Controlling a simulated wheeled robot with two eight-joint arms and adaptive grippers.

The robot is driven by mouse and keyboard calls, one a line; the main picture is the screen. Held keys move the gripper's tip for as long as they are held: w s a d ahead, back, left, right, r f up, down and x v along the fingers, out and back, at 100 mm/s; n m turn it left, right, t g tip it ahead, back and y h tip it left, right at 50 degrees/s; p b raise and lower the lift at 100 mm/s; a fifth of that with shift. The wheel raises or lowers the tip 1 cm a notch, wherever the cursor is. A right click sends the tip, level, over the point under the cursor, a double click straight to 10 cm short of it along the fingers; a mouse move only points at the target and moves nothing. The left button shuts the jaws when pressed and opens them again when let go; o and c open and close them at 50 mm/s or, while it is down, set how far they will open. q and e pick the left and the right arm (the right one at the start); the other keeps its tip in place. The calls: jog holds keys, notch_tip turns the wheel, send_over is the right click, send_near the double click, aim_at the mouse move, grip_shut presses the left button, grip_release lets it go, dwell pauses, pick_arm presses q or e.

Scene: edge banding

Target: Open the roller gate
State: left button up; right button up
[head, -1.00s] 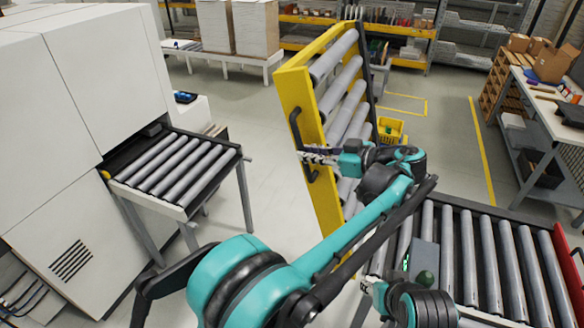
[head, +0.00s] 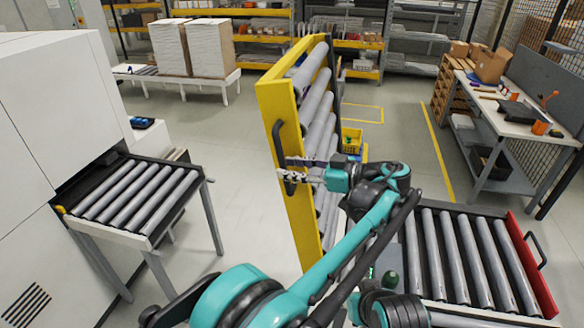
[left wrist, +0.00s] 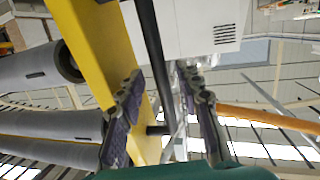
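The roller gate (head: 268,105) is a yellow frame with several grey rollers, raised steeply beside the right conveyor. A black bar handle (head: 279,146) is on its near yellow side, and shows in the left wrist view (left wrist: 154,60). My left gripper (head: 288,170) is at the handle. In the left wrist view its two fingers (left wrist: 163,105) are spread, with the handle bar between them and gaps visible on both sides. My right arm (head: 398,308) shows at the bottom of the head view; its fingers cannot be made out.
The right roller conveyor (head: 455,255) has a red end plate (head: 535,262) with a black handle. The left roller table (head: 140,195) stands against a white machine (head: 60,100). Clear floor (head: 235,190) lies between that table and the gate. A yellow crate (head: 352,140) stands behind the gate.

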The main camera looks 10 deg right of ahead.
pick_arm(q)
jog(key=shift+r, duration=0.1)
jog(key=v, duration=1.2)
